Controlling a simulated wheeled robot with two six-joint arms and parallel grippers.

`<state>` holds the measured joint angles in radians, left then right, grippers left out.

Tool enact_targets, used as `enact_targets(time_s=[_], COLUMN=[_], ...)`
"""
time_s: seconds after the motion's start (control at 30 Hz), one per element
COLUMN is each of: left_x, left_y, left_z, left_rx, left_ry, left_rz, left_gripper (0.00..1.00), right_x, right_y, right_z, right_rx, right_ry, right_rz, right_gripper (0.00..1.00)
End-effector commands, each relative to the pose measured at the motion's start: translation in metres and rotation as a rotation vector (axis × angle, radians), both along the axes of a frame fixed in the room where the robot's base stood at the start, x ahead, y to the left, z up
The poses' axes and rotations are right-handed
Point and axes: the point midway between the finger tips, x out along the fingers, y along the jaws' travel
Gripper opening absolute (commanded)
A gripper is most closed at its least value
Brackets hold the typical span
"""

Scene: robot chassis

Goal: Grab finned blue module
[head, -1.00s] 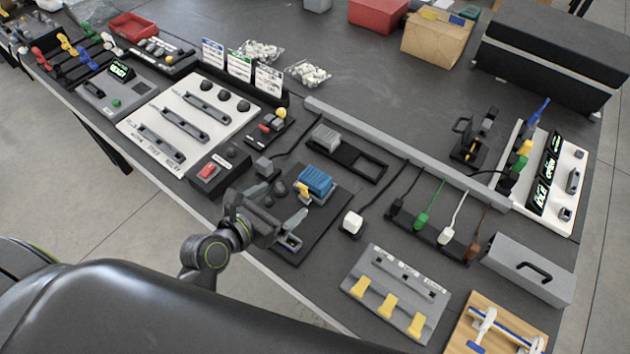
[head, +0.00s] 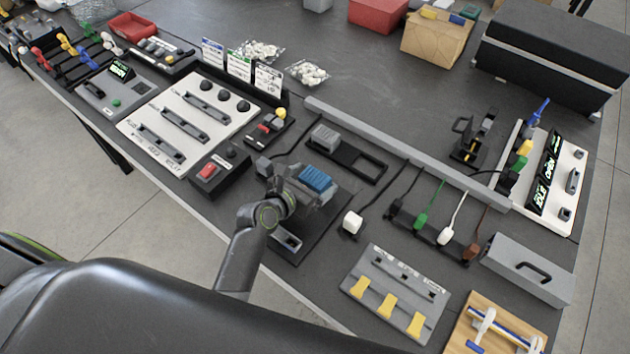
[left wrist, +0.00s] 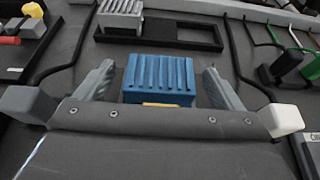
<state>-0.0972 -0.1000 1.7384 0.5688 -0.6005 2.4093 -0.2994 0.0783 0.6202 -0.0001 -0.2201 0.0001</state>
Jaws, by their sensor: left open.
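The finned blue module (head: 317,178) sits on a dark plate (head: 300,247) near the table's front edge, partly hidden by my arm in the head view. In the left wrist view the blue module (left wrist: 158,78) stands upright with fins on top and a yellow strip on its near side. My left gripper (head: 312,191) is open, its fingers (left wrist: 158,86) on either side of the module with small gaps. Nothing is held. My right gripper is not in view.
A black frame (head: 362,165) with a grey finned block (head: 325,138) lies behind the module. A white plug (head: 352,222) and its cable are to the right. A red-switch box (head: 212,174) stands to the left. A grey rail (head: 400,150) runs behind.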

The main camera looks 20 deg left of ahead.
Motion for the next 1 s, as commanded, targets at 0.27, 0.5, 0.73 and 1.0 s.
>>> enact_targets(time_s=[0.27, 0.5, 0.73, 1.0], left_x=[0.0063, 0.0062, 0.006, 0.0065], left_y=[-0.0023, -0.0021, -0.0021, -0.0021], left_z=[-0.0031, -0.0029, -0.003, 0.0007], left_rx=[-0.001, -0.001, 0.0, 0.0], left_ry=[0.0, 0.0, 0.001, -0.002], left_rz=[0.001, 0.001, 0.001, 0.001], left_gripper=[0.89, 0.67, 0.37, 0.35], right_x=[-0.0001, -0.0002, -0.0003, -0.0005], right_y=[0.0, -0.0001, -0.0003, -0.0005], right_z=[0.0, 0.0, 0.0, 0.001], right_rx=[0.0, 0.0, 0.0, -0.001], right_ry=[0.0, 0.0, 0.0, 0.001], right_rz=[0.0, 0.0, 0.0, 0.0], right_gripper=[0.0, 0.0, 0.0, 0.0])
